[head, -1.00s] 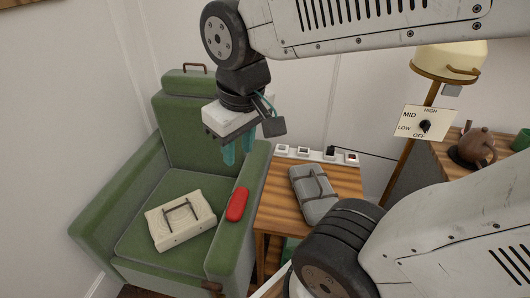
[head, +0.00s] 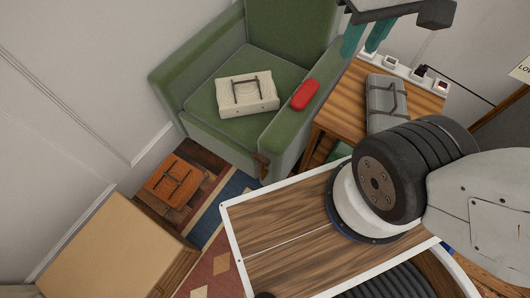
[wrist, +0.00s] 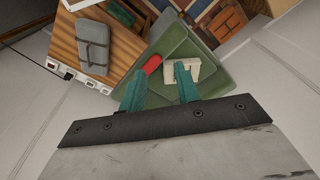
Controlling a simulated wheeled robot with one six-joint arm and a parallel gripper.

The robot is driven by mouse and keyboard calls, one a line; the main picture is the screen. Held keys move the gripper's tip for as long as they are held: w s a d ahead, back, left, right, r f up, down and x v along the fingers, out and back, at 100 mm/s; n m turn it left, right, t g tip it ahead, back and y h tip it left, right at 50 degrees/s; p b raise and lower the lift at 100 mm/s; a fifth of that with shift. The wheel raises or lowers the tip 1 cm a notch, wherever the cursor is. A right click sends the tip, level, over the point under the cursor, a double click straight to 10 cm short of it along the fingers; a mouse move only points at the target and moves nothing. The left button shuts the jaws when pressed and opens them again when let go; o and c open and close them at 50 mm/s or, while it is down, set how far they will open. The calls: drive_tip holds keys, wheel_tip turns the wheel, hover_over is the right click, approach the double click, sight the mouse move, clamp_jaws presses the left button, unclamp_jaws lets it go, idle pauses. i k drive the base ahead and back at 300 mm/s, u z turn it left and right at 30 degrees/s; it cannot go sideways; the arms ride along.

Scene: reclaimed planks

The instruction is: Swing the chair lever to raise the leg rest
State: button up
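The green armchair (head: 287,35) stands against the wall in the head view, its front panel hanging down below the seat. A small brown wooden lever (head: 262,165) shows at the low front of its right armrest. I cannot make the lever out in the wrist view. My gripper (head: 365,40) is high above the side table, to the right of the armchair and well away from the lever. Its two teal fingers are apart with nothing between them, and they also show in the wrist view (wrist: 160,82).
A cream case (head: 232,108) lies on the seat and a red case (head: 305,94) on the right armrest. A grey case (head: 384,115) lies on the side table (head: 343,110) by a socket strip.

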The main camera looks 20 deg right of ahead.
sight(263, 161)
drive_tip(key=z, duration=0.55)
drive_tip(key=k, duration=1.3)
drive_tip(key=u, duration=0.3)
drive_tip(key=i, duration=0.85)
drive_tip(key=u, duration=0.25)
